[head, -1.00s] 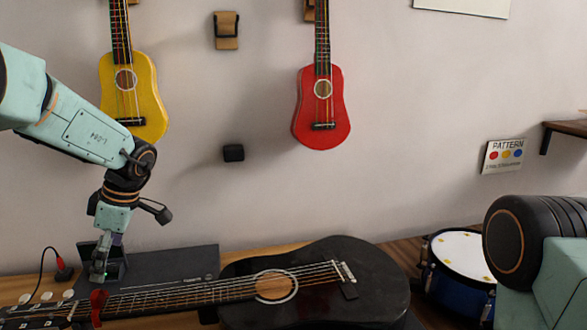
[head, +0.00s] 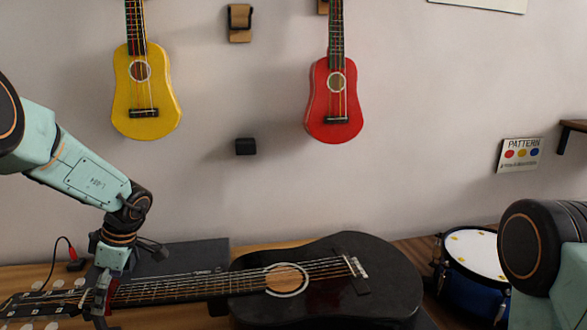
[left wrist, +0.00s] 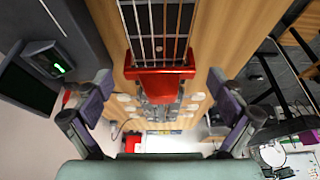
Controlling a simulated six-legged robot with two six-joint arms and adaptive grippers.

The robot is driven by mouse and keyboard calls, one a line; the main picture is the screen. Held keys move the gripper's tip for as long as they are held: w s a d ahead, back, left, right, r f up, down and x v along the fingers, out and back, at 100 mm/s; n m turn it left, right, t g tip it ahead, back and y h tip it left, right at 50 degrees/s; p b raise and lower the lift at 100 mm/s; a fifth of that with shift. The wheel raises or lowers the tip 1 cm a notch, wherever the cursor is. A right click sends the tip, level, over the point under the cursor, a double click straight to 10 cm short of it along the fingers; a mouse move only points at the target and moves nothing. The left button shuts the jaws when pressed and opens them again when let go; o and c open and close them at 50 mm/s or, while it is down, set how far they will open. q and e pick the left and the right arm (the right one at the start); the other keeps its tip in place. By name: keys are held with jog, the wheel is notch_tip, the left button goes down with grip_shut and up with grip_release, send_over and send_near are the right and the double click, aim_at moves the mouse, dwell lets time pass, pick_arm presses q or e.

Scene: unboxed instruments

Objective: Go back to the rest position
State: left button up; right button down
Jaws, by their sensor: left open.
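My left gripper (head: 102,292) is at the neck of a black guitar (head: 385,285) that lies on the bench. In the left wrist view its two fingers stand wide apart, open (left wrist: 160,98). The guitar neck and a red clip-like piece (left wrist: 160,78) across the strings show between them, with a gap to the finger on each side. The red piece is partly hidden by the gripper in the head view. A rounded part of my right arm (head: 530,245) shows at the right edge; its gripper is out of view.
A yellow ukulele (head: 145,95) and a red ukulele (head: 335,100) hang on the wall. A blue drum (head: 470,270) stands right of the guitar. A dark flat case (head: 190,255) lies behind the neck. A black device with a green light (left wrist: 50,62) is beside the left finger.

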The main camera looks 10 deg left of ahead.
pick_arm(q)
notch_tip(320, 180, up, 5)
jog(key=shift+p, duration=0.9)
jog(key=shift+s+r+p, duration=0.1)
jog(key=shift+r+p, duration=0.45)
jog(key=shift+p, duration=0.15)
jog(key=shift+r+p, duration=0.95)
jog(key=shift+p, duration=0.3)
jog(key=shift+r+p, duration=0.4)
jog(key=shift+p, duration=0.05)
jog(key=shift+f, duration=0.1)
